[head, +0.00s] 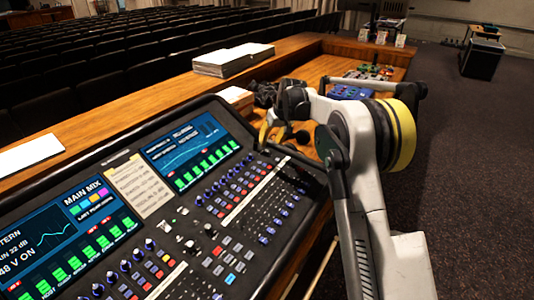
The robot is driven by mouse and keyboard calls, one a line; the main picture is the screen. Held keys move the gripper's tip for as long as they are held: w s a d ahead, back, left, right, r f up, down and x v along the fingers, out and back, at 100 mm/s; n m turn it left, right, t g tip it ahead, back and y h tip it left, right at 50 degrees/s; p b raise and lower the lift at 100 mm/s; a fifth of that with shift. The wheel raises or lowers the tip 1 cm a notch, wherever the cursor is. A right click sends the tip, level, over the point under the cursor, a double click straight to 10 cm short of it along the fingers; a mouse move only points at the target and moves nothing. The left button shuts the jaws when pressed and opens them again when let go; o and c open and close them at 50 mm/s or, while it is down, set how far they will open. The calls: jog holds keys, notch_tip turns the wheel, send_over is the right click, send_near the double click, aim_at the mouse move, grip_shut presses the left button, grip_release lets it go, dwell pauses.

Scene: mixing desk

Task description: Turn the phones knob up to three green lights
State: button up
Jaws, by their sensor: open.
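The mixing desk (225,112) fills the lower left of the head view, with two lit screens and rows of small knobs and buttons. My gripper (281,140) is open and hangs over the desk's far right corner, apart from these knobs. My wrist and forearm hide part of that corner.
A paper stack (233,62) lies on the wooden ledge behind the desk. A taped note (140,186) sits between the screens. Small coloured devices (372,74) stand on the wooden counter beyond my arm. Carpet (480,180) is open at the right.

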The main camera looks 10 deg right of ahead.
aim_at(267, 151)
jog(key=b+x, duration=0.1)
jog(key=x, duration=0.5)
jog(key=shift+w+f+b, duration=0.15)
jog(key=shift+f+b, duration=0.1)
jog(key=shift+b, duration=0.1)
grip_shut()
